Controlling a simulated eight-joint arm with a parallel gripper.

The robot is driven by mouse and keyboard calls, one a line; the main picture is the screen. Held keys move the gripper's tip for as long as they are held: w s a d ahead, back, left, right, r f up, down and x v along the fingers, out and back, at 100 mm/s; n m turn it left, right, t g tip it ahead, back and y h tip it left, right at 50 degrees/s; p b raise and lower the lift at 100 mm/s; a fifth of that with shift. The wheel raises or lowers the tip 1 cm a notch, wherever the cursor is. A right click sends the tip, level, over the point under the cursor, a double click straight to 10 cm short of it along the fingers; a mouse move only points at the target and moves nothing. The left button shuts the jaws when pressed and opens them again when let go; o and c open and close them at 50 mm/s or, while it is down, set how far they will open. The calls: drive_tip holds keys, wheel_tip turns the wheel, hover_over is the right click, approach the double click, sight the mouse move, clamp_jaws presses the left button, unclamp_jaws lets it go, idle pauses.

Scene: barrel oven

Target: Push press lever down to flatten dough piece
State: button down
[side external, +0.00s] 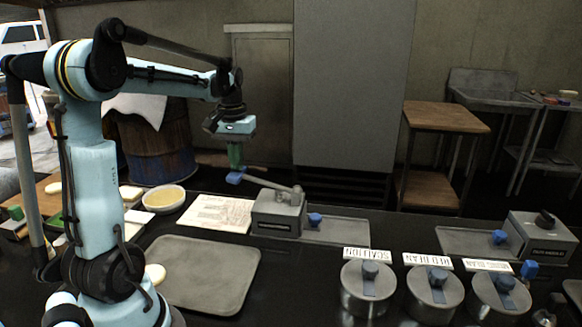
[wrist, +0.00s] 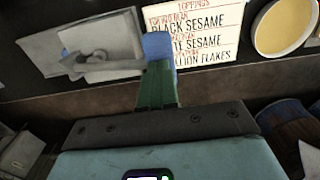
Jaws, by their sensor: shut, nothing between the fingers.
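The grey press (side external: 278,212) stands at mid-counter in the side view. Its lever (side external: 268,185) reaches left from the top of the box, tilted slightly up to a blue handle (side external: 235,178). The press also shows at upper left in the wrist view (wrist: 100,45), with the blue handle (wrist: 158,46) near the centre. My gripper (side external: 236,166) is shut, its green fingers pointing down just above the blue handle. In the wrist view the fingertips (wrist: 158,70) overlap the handle; I cannot tell whether they touch it. I cannot make out a dough piece in the press.
A toppings sheet (side external: 215,213) and a bowl of pale yellow contents (side external: 164,198) lie left of the press. An empty grey tray (side external: 205,272) is in front. Several lidded pots (side external: 368,288) stand front right. A second grey device (side external: 540,238) is at far right. A barrel (side external: 155,150) stands behind.

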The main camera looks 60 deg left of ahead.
drive_tip(key=shift+w+d+r, duration=0.1)
drive_tip(key=shift+r, duration=1.2)
wheel_tip(320, 180, up, 6)
drive_tip(key=shift+d, duration=0.1)
drive_tip(key=s+d+f+m+t, duration=0.1)
drive_tip(key=d+f+m+t, duration=0.2)
drive_tip(key=d, duration=0.9)
drive_tip(key=s+d+f+m+t, duration=0.1)
drive_tip(key=d+f+m+t, duration=0.3)
drive_tip(key=d, duration=0.8)
wheel_tip(320, 180, down, 4)
drive_tip(key=shift+s+d+r+m, duration=0.15)
drive_tip(key=shift+d+r+m, duration=0.15)
drive_tip(key=shift+m, duration=0.7)
